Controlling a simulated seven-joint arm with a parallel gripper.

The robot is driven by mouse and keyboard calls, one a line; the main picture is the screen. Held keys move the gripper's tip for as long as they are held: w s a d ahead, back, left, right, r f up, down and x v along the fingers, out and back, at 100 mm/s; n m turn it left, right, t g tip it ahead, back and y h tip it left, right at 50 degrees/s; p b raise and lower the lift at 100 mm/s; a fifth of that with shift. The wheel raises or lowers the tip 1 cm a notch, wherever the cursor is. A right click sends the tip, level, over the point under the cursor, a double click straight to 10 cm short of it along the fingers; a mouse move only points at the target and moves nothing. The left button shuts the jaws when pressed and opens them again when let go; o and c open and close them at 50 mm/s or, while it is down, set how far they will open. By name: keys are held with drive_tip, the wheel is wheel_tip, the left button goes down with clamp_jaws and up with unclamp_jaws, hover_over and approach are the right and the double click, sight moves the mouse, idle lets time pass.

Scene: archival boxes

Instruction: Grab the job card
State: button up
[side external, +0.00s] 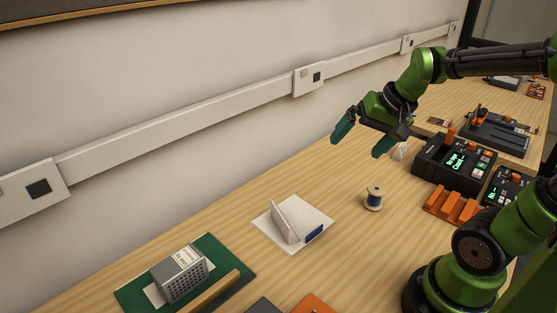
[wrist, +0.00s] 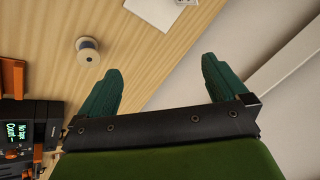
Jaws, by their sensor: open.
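A thin white card (side external: 283,221) stands tilted on a flat white sheet (side external: 312,217) in the middle of the table, in the side view. It looks most like the job card, but I can read no writing on it. A small blue piece (side external: 314,233) is beside it at the sheet's right edge. My gripper (side external: 360,145) is open and empty, raised above the table, behind and to the right of the card. In the wrist view, my gripper (wrist: 160,66) has its teal fingers spread apart. Part of the white sheet (wrist: 156,12) shows at the top edge; the card itself is not clearly visible there.
A thread spool (side external: 373,198) stands right of the sheet. A grey perforated box (side external: 181,276) and a wooden strip lie on a green mat (side external: 208,245) at front left. A black device with a display (side external: 455,163) and an orange rack (side external: 452,205) are at right. A wall runs behind.

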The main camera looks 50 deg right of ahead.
drive_tip(key=w+d+m, duration=0.3)
drive_tip(key=d+m, duration=0.2)
drive_tip(key=d, duration=0.4)
drive_tip(key=m+g, duration=0.2)
drive_tip(key=m, duration=1.4)
approach(403, 144)
drive_tip(key=s+a+r, duration=0.2)
drive_tip(key=s+r, duration=0.1)
drive_tip(key=s, duration=0.2)
drive_tip(key=shift+s+d+f+m+h, duration=0.1)
drive_tip(key=shift+d+m+h, duration=0.05)
drive_tip(key=shift+d+m, duration=0.35)
drive_tip(key=shift+s+d+f+m+h, duration=0.15)
drive_tip(key=shift+d+m, duration=0.2)
drive_tip(key=shift+m, duration=0.25)
drive_tip(key=w+f+m, duration=0.1)
drive_tip(key=w+f, duration=0.1)
drive_tip(key=w+f+m, duration=0.1)
drive_tip(key=w+f, duration=0.1)
drive_tip(key=f, duration=0.1)
drive_tip(key=w+f, duration=0.2)
drive_tip(key=f, duration=0.1)
drive_tip(key=shift+w+a+f+m+t, duration=0.1)
drive_tip(key=shift+w+m+t, duration=0.25)
drive_tip(key=shift+m+t, duration=0.05)
drive_tip(key=x, duration=0.5)
drive_tip(key=shift+w+a, duration=0.1)
drive_tip(key=shift+w, duration=0.1)
drive_tip(key=c, duration=0.9)
